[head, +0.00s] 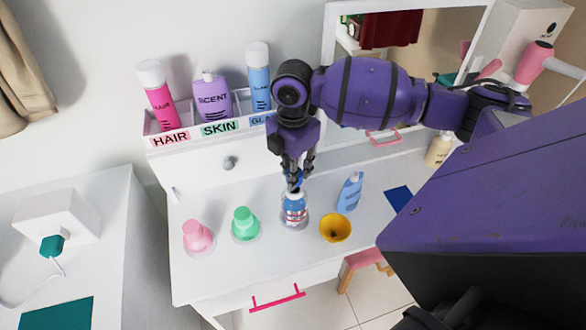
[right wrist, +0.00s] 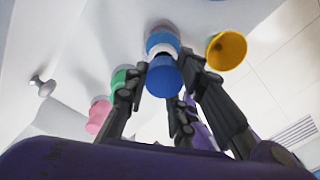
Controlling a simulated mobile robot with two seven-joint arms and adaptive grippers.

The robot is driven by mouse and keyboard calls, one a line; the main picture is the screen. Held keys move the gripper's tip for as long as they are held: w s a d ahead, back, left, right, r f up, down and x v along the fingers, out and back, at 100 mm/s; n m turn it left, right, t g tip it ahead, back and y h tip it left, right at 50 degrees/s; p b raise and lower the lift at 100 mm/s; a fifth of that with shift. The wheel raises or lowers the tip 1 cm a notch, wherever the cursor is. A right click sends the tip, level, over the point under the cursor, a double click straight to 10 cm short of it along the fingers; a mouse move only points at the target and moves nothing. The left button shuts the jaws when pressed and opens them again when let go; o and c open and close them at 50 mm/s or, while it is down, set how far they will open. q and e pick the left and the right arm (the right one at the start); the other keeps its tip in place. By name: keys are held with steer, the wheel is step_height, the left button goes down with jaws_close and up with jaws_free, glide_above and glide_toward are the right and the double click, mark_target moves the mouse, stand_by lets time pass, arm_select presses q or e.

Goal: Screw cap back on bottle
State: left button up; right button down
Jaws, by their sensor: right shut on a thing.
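The fingers partly hide the cap in the head view. My left gripper is not in view.
A pink bottle (head: 198,236) and a green bottle (head: 245,223) stand to the left. A yellow bowl (head: 335,229) and a blue pump bottle (head: 349,192) stand to the right. Behind is a labelled shelf box (head: 184,138) holding tall bottles, and a mirror (head: 327,35).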

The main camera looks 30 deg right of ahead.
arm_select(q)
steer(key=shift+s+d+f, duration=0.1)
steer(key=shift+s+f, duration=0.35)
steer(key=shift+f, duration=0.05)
arm_select(e)
steer(key=shift+f, duration=1.5)
steer(key=c, duration=1.4)
jaws_free()
steer(key=shift+r, duration=0.1)
steer(key=shift+r, duration=0.25)
step_height(320, 180, up, 11)
steer(key=shift+r, duration=0.2)
